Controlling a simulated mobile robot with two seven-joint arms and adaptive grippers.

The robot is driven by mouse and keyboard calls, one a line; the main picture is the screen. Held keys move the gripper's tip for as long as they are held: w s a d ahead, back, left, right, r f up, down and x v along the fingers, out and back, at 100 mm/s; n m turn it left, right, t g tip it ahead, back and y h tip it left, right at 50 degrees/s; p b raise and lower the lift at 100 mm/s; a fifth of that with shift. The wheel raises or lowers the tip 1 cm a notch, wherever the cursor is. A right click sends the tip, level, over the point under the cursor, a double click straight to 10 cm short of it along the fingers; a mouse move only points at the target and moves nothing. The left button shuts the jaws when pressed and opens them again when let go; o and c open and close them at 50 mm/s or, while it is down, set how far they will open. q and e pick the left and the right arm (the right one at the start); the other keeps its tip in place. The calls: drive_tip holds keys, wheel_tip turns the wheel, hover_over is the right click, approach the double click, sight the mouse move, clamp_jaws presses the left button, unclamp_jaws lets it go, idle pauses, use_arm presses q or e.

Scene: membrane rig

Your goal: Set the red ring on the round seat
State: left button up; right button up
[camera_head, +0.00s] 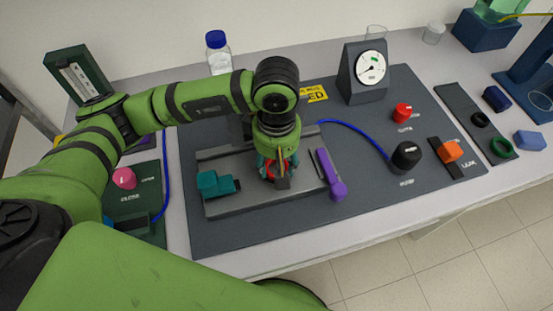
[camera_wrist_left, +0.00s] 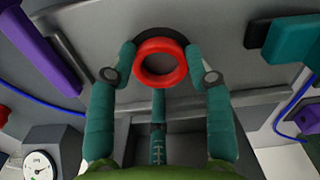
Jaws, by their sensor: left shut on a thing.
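The red ring (camera_wrist_left: 160,62) is between the teal fingers of my left gripper (camera_wrist_left: 161,64), which is shut on it. In the wrist view its open centre shows grey metal behind it. In the head view my left gripper (camera_head: 274,177) points down over the middle of the grey metal rig (camera_head: 238,205), and only a bit of red shows between its fingers. I cannot tell whether the ring touches the rig. My right gripper is not in view.
A teal clamp (camera_head: 216,184) is left of the gripper and a purple clamp (camera_head: 333,187) is right of it. A blue tube (camera_head: 357,131) runs to the black knob (camera_head: 405,157). A gauge (camera_head: 370,68) stands behind. A dark strip (camera_head: 462,104) holds a black ring and a green ring.

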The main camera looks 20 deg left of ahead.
use_arm(q)
drive_tip(key=shift+f, duration=0.15)
idle(0.3)
drive_tip(key=o, duration=0.9)
drive_tip(key=shift+o, duration=0.2)
